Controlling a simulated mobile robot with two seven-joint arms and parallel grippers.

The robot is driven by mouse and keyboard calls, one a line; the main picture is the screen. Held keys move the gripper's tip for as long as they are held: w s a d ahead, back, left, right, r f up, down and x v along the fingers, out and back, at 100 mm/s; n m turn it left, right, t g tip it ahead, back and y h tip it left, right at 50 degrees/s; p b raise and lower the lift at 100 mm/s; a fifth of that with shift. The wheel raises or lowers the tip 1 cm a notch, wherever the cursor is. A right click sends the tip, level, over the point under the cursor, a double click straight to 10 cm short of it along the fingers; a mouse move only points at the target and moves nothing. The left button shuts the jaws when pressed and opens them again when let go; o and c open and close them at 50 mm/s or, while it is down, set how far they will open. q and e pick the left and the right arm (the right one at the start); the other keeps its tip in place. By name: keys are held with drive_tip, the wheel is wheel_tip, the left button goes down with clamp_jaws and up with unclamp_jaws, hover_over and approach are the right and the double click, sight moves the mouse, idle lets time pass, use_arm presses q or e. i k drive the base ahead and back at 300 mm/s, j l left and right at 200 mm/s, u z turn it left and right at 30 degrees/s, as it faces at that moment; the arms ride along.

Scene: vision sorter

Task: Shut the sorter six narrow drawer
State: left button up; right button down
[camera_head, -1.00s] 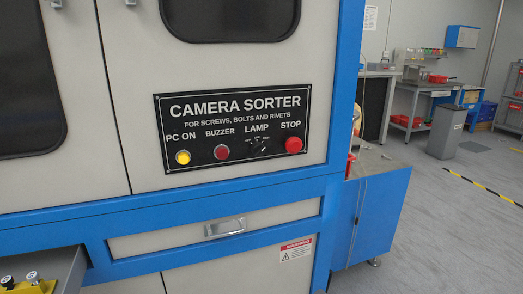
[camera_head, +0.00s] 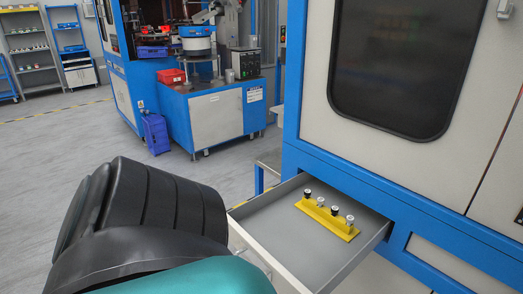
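The narrow drawer (camera_head: 290,246) of the blue and white sorter (camera_head: 390,185) is pulled out and stands open at the lower middle of the head view. A yellow block with several small knobs (camera_head: 328,218) lies inside it. The drawer's front panel faces lower left, with part of its handle (camera_head: 252,255) in view. My arm, black and teal, fills the lower left, just left of the drawer front, and hides part of it. I cannot tell whether it touches the drawer. Neither gripper is in view.
A second blue machine with a white bowl (camera_head: 197,42) stands at the back, with a blue bin (camera_head: 156,134) on the floor beside it. Shelves (camera_head: 28,55) stand far left. The grey floor (camera_head: 110,140) on the left is clear.

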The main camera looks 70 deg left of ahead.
sight(296, 253)
drive_tip(key=k+j+u, duration=0.1)
drive_tip(key=u, duration=1.95)
drive_tip(key=i+j, duration=0.05)
